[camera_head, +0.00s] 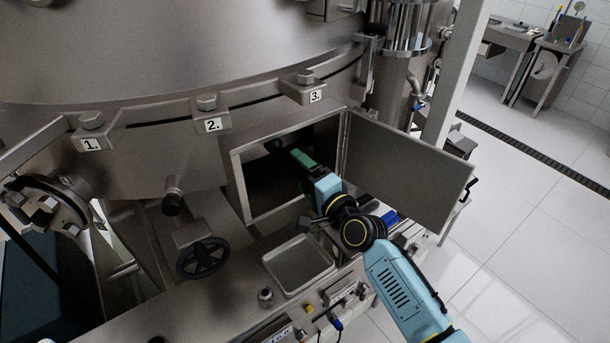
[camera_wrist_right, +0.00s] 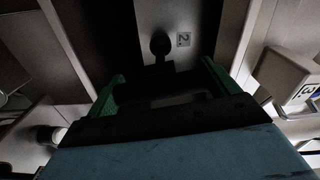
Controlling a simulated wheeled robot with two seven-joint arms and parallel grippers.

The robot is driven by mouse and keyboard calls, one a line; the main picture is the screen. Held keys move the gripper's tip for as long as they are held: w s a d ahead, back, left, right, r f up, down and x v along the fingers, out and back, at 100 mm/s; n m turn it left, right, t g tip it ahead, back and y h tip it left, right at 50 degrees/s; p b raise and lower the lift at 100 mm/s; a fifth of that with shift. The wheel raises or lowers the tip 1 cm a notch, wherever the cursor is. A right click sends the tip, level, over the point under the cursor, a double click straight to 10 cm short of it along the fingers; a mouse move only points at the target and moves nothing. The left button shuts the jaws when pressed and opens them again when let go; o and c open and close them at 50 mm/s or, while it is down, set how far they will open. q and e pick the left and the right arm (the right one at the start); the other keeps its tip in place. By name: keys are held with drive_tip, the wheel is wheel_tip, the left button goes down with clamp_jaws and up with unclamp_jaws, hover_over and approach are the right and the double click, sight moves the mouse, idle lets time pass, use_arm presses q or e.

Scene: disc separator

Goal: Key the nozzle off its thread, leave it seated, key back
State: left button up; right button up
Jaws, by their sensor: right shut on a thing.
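My right gripper (camera_head: 302,158) reaches into the open compartment of the machine, with its green fingers shut on a dark thing. In the right wrist view the gripper (camera_wrist_right: 165,77) has a green finger on each side of this dark thing, which I take to be the key (camera_wrist_right: 165,98); its shape is mostly lost in shadow. Beyond the fingers is a dark, rounded knob-like part (camera_wrist_right: 160,44), likely the nozzle, beside a label "2". I cannot tell whether key and nozzle touch. A dark round part (camera_head: 275,146) also shows inside the compartment in the head view. My left gripper is out of view.
The compartment door (camera_head: 405,168) stands open to the right, close to my right arm. A shallow metal tray (camera_head: 334,268) lies below the opening. A black handwheel (camera_head: 203,258) is at left. Labelled clamps 1, 2 and 3 line the drum's rim above. Clear floor lies right.

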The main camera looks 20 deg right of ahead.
drive_tip(key=shift+w+a, duration=0.1)
drive_tip(key=shift+w, duration=0.25)
drive_tip(key=shift+w, duration=0.1)
idle(0.4)
drive_tip(key=shift+n, duration=0.8)
drive_tip(key=n, duration=0.4)
drive_tip(key=shift+p, duration=0.3)
drive_tip(key=c, duration=0.4)
drive_tip(key=shift+n, duration=0.6)
drive_tip(key=shift+c, duration=1.2)
drive_tip(key=shift+f, duration=0.1)
drive_tip(key=shift+n, duration=0.3)
